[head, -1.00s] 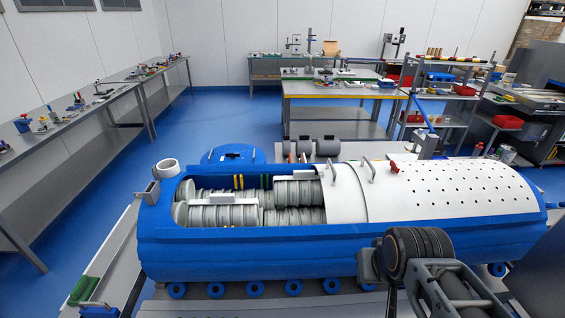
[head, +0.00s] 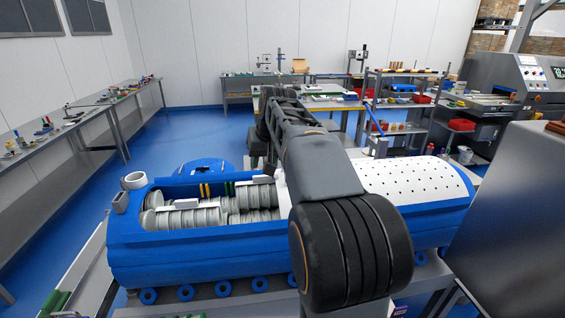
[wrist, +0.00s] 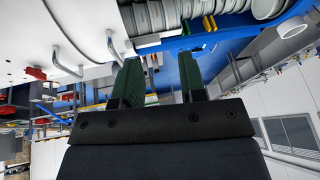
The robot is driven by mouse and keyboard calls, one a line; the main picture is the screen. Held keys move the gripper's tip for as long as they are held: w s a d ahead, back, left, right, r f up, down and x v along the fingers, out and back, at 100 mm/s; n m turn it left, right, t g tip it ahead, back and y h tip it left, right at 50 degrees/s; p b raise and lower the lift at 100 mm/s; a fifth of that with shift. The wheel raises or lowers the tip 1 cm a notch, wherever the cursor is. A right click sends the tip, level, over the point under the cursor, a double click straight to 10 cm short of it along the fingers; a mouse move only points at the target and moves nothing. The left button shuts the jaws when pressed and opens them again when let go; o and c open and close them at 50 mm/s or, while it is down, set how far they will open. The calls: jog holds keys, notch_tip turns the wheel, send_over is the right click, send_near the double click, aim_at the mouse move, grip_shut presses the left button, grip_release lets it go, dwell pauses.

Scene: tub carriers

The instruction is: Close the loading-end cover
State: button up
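The blue tub (head: 190,257) lies lengthwise with its left end open, showing stacks of grey discs (head: 190,219). A white perforated cover (head: 435,180) lies over its right part. A plain white cover section (head: 281,187) shows only as a sliver beside my arm, which hides the rest. In the wrist view, a white cover surface (wrist: 55,25) with two bar handles (wrist: 66,52) is at upper left. My gripper (wrist: 158,75) is open and empty, its green-padded fingers apart near the handle (wrist: 115,47) closer to the opening. I cannot tell whether they touch it.
A grey cabinet (head: 520,220) stands close at the right. A long bench (head: 70,130) runs along the left, with blue floor between. Worktables and shelving (head: 400,100) stand behind the tub. A white ring-shaped part (head: 134,181) stands at the tub's left end.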

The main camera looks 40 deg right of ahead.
jog(key=w+d+r+m, duration=0.1)
jog(key=w+d, duration=0.1)
jog(key=d, duration=0.5)
jog(key=w+d+m, duration=0.1)
jog(key=w+d, duration=0.2)
jog(key=d, duration=0.4)
jog(key=x, duration=0.4)
jog(key=p+x, duration=0.1)
jog(key=x, duration=0.3)
jog(key=p+x, duration=0.1)
jog(key=x, duration=0.4)
jog(key=shift+w+d+r, duration=0.1)
jog(key=shift+w+d, duration=0.2)
grip_shut()
